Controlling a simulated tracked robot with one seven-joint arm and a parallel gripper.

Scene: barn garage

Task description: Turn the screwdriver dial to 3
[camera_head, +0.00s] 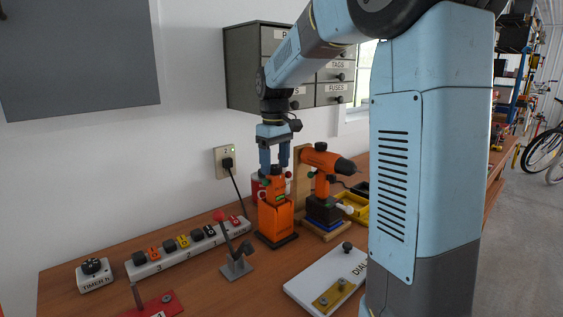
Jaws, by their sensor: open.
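An orange power tool shaped like a drill or screwdriver (322,160) sits on a wooden stand, with its dark nose pointing right. A second orange tool (275,218) stands upright on a dark base just left of it. Which one is the screwdriver I cannot tell for sure. No dial numbers are readable on either. My gripper (273,166) points down with its two blue fingers apart, at the top of the upright orange tool. The fingers hide part of that top, and I cannot tell whether they touch it.
A numbered power strip (190,248), a timer box (95,273), a grey lever (236,262) and a white DIAL board (325,278) lie on the bench. A wall outlet (226,161) has a plugged cord. A drawer cabinet (245,70) hangs behind. A yellow bin (353,206) stands right.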

